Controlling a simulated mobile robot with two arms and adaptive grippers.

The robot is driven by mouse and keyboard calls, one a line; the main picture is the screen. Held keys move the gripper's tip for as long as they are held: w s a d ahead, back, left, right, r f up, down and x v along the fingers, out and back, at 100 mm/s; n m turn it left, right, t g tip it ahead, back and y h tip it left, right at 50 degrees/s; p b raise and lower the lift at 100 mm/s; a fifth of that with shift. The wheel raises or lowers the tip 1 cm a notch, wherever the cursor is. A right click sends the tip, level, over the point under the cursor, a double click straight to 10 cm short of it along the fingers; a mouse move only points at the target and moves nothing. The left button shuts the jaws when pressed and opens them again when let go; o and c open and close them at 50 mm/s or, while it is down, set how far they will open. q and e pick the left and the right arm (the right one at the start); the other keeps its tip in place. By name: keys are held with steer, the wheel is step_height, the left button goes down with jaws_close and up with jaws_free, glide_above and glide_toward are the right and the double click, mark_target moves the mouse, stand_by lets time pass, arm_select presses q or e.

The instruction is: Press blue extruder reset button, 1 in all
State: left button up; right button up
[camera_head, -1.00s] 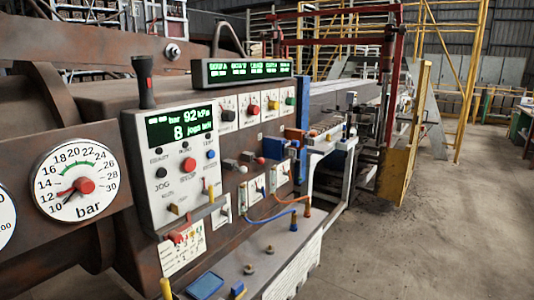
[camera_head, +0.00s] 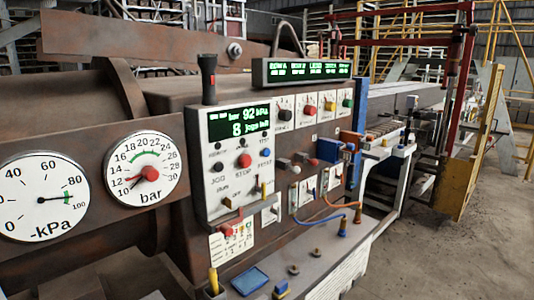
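A grey control box (camera_head: 235,205) with a green display stands on the rusty machine near the middle of the view. Below the display, a small blue button (camera_head: 265,153) sits at the right end of a row, beside a red stop button (camera_head: 244,160) and a black jog button (camera_head: 217,166). The lettering by the blue button is too small to read surely. Nothing touches or covers it. Neither my left nor my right gripper is in view.
Left of the box are two dials, a kPa gauge (camera_head: 42,196) and a bar gauge (camera_head: 143,168). A black-topped handle (camera_head: 208,78) rises above the box. A ledge below carries a blue tray (camera_head: 250,280) and small knobs. Open concrete floor (camera_head: 470,262) lies to the right.

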steer(key=shift+s, duration=0.15)
jaws_close()
steer(key=shift+d, duration=0.1)
stand_by(0.9)
